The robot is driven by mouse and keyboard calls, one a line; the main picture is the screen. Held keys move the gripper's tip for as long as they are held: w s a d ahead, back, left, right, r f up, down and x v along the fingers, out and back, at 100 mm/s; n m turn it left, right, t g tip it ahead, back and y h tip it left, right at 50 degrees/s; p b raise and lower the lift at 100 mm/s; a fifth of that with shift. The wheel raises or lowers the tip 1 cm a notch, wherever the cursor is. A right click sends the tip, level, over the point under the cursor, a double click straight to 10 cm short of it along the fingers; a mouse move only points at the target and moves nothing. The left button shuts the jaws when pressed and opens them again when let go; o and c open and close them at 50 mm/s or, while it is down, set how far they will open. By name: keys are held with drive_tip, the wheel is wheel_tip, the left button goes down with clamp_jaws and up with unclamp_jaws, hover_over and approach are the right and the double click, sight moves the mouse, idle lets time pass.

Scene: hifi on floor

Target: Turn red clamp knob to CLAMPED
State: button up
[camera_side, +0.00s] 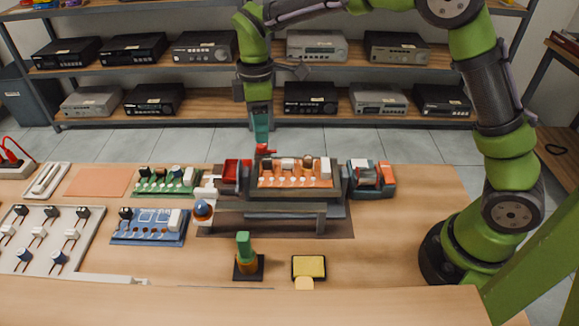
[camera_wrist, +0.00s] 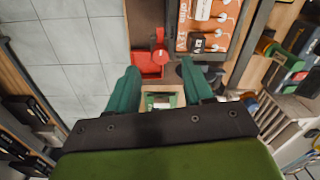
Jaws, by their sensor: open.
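The red clamp knob (camera_side: 265,150) stands at the back left edge of a dark raised fixture (camera_side: 327,214). In the wrist view the red knob (camera_wrist: 159,40) appears as a narrow red handle just beyond my fingertips. An orange circuit board (camera_side: 295,172) lies in the fixture, and it also shows in the wrist view (camera_wrist: 187,18). My gripper (camera_side: 262,141) points down just above the knob in the side view. In the wrist view my gripper (camera_wrist: 159,68) is open, its green fingers apart with nothing held between them. Contact with the knob cannot be told. No CLAMPED marking is readable.
Green (camera_side: 165,181) and blue (camera_side: 149,227) boards lie left. The front right tabletop is clear.

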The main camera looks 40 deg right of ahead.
sight(262, 147)
drive_tip(key=shift+f, duration=2.15)
drive_tip(key=shift+c, duration=0.3)
clamp_jaws()
